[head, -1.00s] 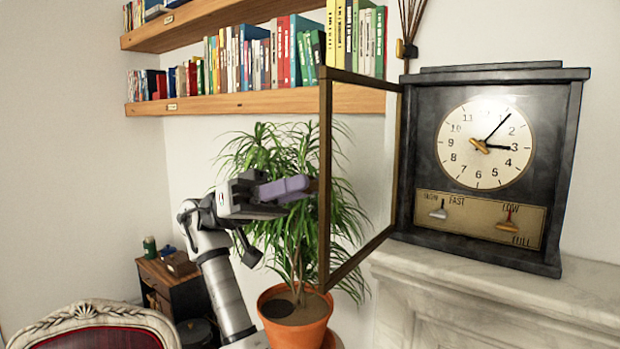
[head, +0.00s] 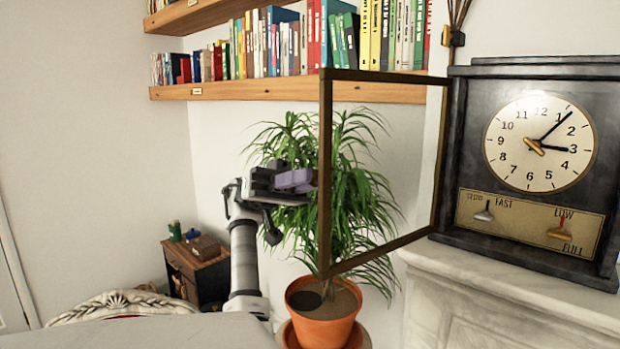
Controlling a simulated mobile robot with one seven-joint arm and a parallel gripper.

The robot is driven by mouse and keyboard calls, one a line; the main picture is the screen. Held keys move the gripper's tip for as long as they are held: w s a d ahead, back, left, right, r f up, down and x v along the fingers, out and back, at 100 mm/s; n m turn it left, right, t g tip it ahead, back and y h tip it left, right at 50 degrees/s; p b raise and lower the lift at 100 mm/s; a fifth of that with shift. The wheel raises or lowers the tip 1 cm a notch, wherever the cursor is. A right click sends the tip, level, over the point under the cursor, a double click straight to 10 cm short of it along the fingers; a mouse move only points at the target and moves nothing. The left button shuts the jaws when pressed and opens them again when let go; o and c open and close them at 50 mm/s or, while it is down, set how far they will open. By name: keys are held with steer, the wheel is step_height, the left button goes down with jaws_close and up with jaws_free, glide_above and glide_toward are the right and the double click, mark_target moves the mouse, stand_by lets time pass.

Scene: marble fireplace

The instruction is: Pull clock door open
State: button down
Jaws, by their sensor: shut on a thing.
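The black mantel clock (head: 470,130) stands at the right, its white dial (head: 540,145) and brass control panel (head: 530,222) uncovered. Its door (head: 325,215), a thin dark brown frame, is swung wide open to the left, hinged at the clock's left side. I see the plant and shelf through it. My gripper (head: 308,183), with purple-grey fingers, is at the middle of the door's free left edge and is shut on the door there. The exact part between the fingertips is too small to make out.
A potted plant (head: 325,325) with long green leaves stands close behind my gripper and the door. Wooden bookshelves (head: 270,93) hang on the wall above. The marble mantel (head: 500,290) bears the clock.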

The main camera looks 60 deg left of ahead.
steer(key=c, duration=1.2)
jaws_free()
steer(key=shift+c, duration=0.2)
